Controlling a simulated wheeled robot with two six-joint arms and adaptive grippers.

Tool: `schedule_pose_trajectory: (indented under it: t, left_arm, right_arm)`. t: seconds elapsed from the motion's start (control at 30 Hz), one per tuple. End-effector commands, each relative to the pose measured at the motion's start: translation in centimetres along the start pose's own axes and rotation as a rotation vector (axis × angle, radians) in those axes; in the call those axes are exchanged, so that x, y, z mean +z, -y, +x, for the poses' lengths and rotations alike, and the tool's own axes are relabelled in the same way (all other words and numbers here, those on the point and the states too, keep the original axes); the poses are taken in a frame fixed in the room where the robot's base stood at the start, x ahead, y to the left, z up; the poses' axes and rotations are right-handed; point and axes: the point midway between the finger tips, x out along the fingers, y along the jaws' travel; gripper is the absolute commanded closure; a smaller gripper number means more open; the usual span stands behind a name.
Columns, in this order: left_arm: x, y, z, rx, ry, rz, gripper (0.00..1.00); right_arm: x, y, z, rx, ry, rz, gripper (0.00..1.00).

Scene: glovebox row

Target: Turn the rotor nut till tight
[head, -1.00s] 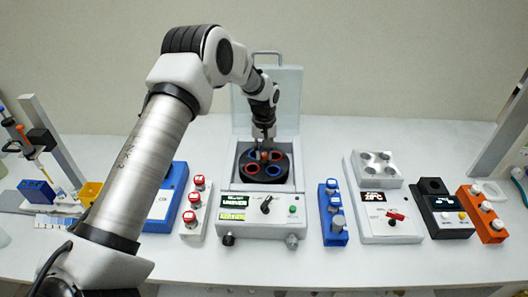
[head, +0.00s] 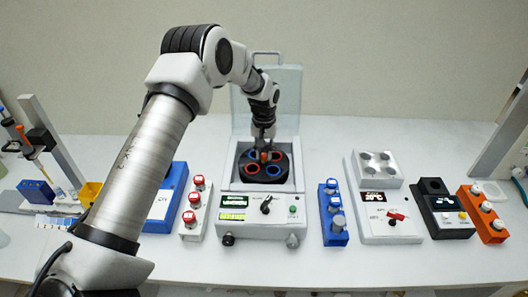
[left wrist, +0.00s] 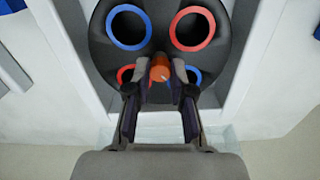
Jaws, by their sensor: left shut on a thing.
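The rotor nut is a small orange knob (head: 264,156) at the centre of the black round rotor (head: 246,177), inside the open centrifuge (head: 232,216). It also shows in the left wrist view (left wrist: 160,69). The rotor has red-rimmed and blue-rimmed holes around the nut. My left gripper (head: 264,148) points down from above the rotor. In the left wrist view its two fingertips (left wrist: 161,74) stand on either side of the nut, shut on it. The fingers partly cover the two nearer holes in that view. My right gripper is not in view.
The centrifuge's clear lid (head: 285,90) stands raised behind. A rack of red-capped tubes (head: 194,222) stands left of it and a blue rack (head: 334,236) right. A white device with a red switch (head: 380,225) is further right. The table front is mostly free.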

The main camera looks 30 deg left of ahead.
Motion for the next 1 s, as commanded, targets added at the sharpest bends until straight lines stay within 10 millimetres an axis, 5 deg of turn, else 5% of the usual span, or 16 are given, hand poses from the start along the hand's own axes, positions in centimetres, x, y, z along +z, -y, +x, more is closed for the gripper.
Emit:
schedule_pose_trajectory:
  t: [1.0]
  left_arm:
    - [-0.27, -0.05, -0.31, 0.001, -0.009, 0.179, 1.00]
  right_arm:
    - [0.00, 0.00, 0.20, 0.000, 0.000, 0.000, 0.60]
